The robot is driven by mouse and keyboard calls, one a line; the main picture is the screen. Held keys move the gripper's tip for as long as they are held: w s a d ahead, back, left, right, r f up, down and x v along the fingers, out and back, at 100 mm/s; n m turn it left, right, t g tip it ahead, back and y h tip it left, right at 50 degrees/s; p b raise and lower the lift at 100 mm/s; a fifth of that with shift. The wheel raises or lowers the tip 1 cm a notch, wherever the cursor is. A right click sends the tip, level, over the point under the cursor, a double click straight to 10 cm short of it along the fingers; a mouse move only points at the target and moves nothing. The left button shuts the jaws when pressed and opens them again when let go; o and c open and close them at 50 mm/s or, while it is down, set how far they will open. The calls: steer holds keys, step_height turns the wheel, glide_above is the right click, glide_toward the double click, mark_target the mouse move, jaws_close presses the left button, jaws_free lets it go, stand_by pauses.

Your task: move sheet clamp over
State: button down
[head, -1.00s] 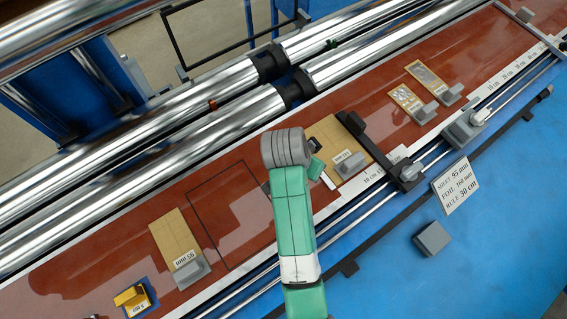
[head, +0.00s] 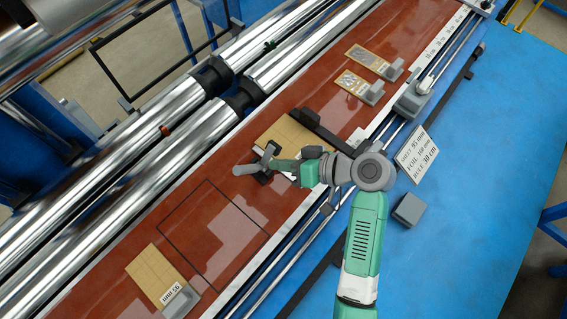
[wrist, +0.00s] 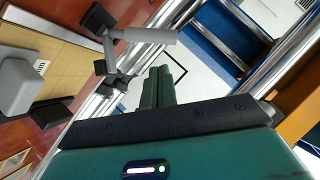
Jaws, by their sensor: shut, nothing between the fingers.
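A grey-handled fixture with black end pieces (head: 245,168), which looks like the sheet clamp, is at the near-left corner of a tan sheet (head: 292,128) on the red-brown table. The wrist view shows the green fingers (wrist: 160,72) together, with a visible gap to the handle. Whether they touch any other clamp part cannot be told. My gripper and wrist hide part of the sheet.
A black bar (head: 318,133) lies along the sheet's right side. Another tan sheet (head: 155,275) with a grey block lies lower left, past a black-outlined empty rectangle (head: 214,233). Metal rollers (head: 180,105) run behind. Rails, a sign (head: 417,153) and a grey block (head: 408,210) lie in front.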

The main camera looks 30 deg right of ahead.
mark_target(248, 173)
steer(key=w+a+f, duration=0.2)
steer(key=a+f, duration=0.1)
steer(key=w+a+f, duration=0.2)
steer(key=shift+a+f, duration=0.15)
steer(key=shift+f, duration=0.05)
steer(key=shift+w+a+f, duration=0.1)
steer(key=shift+a+f, duration=0.1)
